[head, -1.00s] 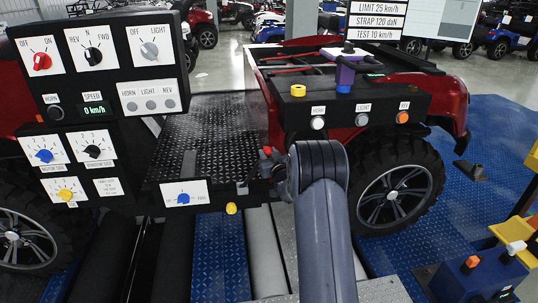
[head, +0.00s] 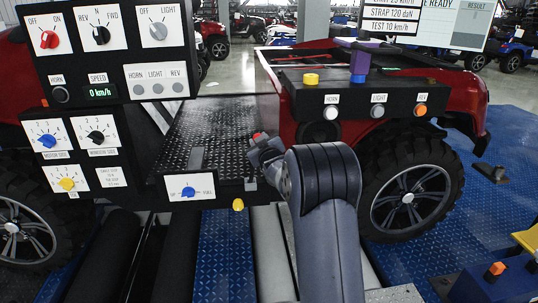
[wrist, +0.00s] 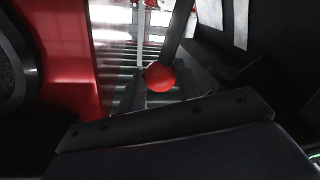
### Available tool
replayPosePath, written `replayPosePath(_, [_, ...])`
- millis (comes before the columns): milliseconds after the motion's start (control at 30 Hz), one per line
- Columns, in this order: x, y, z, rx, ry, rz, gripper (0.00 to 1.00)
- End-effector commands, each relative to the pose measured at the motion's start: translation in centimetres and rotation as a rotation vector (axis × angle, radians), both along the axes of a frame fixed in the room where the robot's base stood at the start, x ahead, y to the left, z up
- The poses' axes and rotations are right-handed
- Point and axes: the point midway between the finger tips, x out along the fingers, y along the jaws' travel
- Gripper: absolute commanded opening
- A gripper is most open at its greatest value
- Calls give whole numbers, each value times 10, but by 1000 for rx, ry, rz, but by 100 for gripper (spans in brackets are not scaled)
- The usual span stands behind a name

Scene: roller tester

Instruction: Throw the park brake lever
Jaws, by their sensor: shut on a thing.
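The park brake lever shows a red knob (head: 258,136) at the edge of the black footplate, right of the control panel. My gripper (head: 264,152) is at the lever, shut on it just below the knob. The fingers are small and partly hidden by my own wrist in the head view. In the wrist view the round red knob (wrist: 159,76) sits in the middle, just beyond a dark bar across the lower part. A dark shaft rises behind the knob. The grip contact itself is hard to make out.
A black control panel (head: 110,68) with knobs stands at left, with a lower dial plate (head: 188,188) near the lever. A red vehicle with a black tyre (head: 410,200) is at right. Rollers (head: 269,250) lie below. Blue floor plating (head: 475,235) is at far right.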

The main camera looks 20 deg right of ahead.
Motion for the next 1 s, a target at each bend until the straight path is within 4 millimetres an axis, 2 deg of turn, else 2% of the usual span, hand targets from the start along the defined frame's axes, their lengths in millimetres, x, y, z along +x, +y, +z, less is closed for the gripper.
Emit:
replayPosePath(33, [1,6,-5,-26,0,2,0])
replayPosePath(133, [3,16,-3,-73,10,3,0])
replayPosePath(333, [6,28,0,-71,12,2,0])
replayPosePath(967, [7,36,4,-68,14,2,0])
replayPosePath(1000, [7,36,4,-68,14,2,34])
